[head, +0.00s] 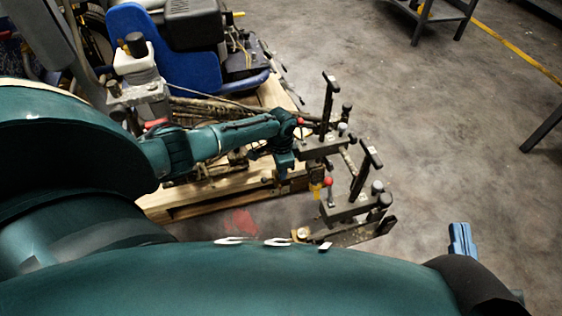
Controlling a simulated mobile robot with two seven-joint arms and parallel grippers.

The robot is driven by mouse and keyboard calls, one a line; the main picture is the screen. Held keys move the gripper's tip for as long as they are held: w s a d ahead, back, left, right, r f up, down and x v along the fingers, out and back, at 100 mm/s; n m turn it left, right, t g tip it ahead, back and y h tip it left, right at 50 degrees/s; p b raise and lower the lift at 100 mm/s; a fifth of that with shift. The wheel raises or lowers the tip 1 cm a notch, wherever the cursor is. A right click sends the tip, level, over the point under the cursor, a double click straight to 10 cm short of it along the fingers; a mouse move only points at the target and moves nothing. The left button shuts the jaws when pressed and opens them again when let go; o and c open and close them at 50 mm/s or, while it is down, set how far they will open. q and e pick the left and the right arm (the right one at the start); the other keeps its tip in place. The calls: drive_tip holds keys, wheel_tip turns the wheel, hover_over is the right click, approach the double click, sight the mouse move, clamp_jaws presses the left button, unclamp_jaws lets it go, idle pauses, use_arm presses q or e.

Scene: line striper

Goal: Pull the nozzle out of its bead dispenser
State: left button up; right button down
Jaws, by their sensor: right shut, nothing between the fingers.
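The two dark clamp-like brackets with T-handles and round knobs stand at the front of the line striper, in the middle of the head view. A small yellowish tip (316,189) hangs under the rear bracket (322,147); it may be the nozzle in its bead dispenser, but it is too small to tell. The front bracket (350,206) stands nearer to me. My right gripper (461,238) is at the lower right, blue, shut and empty, clear of both brackets.
The line striper, with a blue panel (184,45) and black motor (192,20), rests on a wooden pallet (185,205). A grey metal stand (437,13) is at the top right. Open concrete floor (450,130) lies right of the brackets.

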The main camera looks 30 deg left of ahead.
use_arm(q)
drive_tip(key=shift+r+p, duration=0.65)
drive_tip(key=shift+p, duration=0.1)
drive_tip(key=shift+r+p, duration=2.7)
